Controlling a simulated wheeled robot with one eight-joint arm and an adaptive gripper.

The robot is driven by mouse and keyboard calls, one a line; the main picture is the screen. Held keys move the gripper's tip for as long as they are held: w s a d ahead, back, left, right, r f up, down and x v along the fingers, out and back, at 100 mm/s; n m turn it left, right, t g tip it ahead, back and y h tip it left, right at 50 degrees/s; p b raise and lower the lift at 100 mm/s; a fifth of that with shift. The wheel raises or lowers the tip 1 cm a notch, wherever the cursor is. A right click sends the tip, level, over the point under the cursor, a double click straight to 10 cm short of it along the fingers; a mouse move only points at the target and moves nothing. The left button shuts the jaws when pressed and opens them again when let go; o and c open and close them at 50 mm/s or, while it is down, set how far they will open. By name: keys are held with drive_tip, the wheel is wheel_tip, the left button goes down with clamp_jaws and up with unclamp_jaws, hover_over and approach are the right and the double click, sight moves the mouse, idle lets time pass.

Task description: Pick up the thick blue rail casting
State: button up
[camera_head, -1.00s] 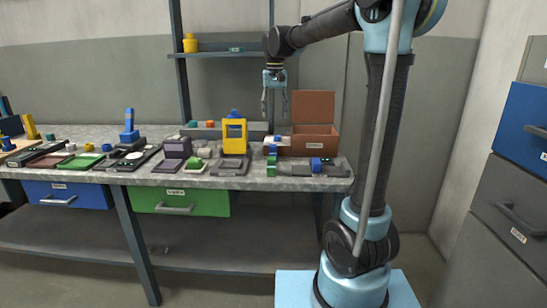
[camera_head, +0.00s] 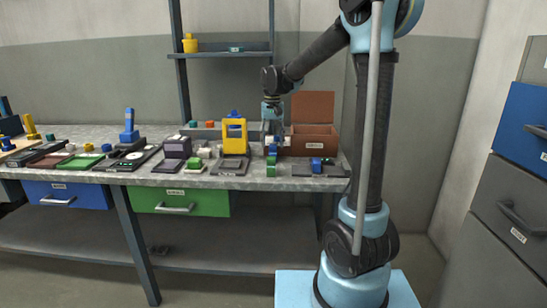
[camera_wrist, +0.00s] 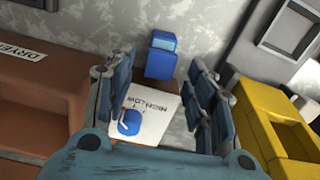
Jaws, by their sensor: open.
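A blue block with a lighter blue face (camera_wrist: 161,58), which looks like the thick blue rail casting, lies on the grey bench top in the wrist view. My gripper (camera_head: 272,142) points down over the bench, between the yellow frame and the brown box. In the wrist view its two fingers (camera_wrist: 160,88) are spread apart, with nothing between them gripped. The block shows beyond and between the fingertips.
A white HIGH/LOW plate with a blue knob (camera_wrist: 130,122) lies beneath my gripper. A brown open-lidded box (camera_head: 315,144) stands to the right in the head view, a yellow frame (camera_head: 234,135) to the left. A green piece (camera_head: 271,171) and another blue piece (camera_head: 316,164) are near.

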sight(273, 145)
drive_tip(key=shift+s+f, duration=0.15)
drive_tip(key=shift+f, duration=1.2)
drive_tip(key=shift+s+f, duration=0.15)
drive_tip(key=shift+f, duration=1.15)
clamp_jaws()
